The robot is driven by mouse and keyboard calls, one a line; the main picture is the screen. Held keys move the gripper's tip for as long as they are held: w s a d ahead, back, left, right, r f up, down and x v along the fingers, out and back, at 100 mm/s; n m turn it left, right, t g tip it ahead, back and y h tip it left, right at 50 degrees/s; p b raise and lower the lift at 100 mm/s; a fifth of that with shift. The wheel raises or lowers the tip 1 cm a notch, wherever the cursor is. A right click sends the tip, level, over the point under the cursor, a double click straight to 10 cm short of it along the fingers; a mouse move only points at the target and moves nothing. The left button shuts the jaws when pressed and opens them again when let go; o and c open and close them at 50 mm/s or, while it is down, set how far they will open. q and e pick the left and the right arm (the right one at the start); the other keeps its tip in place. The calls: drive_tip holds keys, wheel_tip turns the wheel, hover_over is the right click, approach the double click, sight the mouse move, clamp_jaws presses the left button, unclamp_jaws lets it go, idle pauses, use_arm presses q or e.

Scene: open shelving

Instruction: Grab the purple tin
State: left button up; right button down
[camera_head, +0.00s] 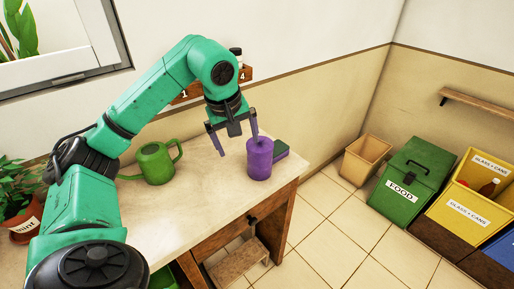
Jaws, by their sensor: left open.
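The purple tin (259,160) stands upright near the right end of the pale counter (207,208). My left gripper (236,147) is open, with its fingers pointing down. One finger is at the left of the tin, clear of it, and the other overlaps the tin's top in the picture. I cannot tell whether that finger touches the tin. Nothing shows between the fingers. My right gripper is not in view.
A green watering can (157,163) stands left of the tin. A dark green item (280,150) sits right behind the tin. A small wooden rack (246,74) is on the wall behind my arm. A potted mint (24,222) is at far left. Bins (413,170) stand on the floor at right.

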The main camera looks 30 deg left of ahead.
sight(259, 159)
use_arm(q)
drive_tip(key=w+d+r+m+y, duration=0.1)
drive_tip(key=w+d+r+m, duration=0.1)
drive_tip(key=d+m, duration=0.3)
drive_tip(key=shift+m+t, duration=0.3)
drive_tip(key=shift+m, duration=0.4)
drive_tip(key=p+x, duration=0.1)
drive_tip(key=x, duration=0.4)
drive_tip(key=a+p+x, duration=0.1)
drive_tip(key=x, duration=0.3)
drive_tip(key=p+x, duration=0.1)
drive_tip(key=x, duration=0.4)
drive_tip(key=shift+w+a, duration=0.4)
drive_tip(key=c, duration=1.1)
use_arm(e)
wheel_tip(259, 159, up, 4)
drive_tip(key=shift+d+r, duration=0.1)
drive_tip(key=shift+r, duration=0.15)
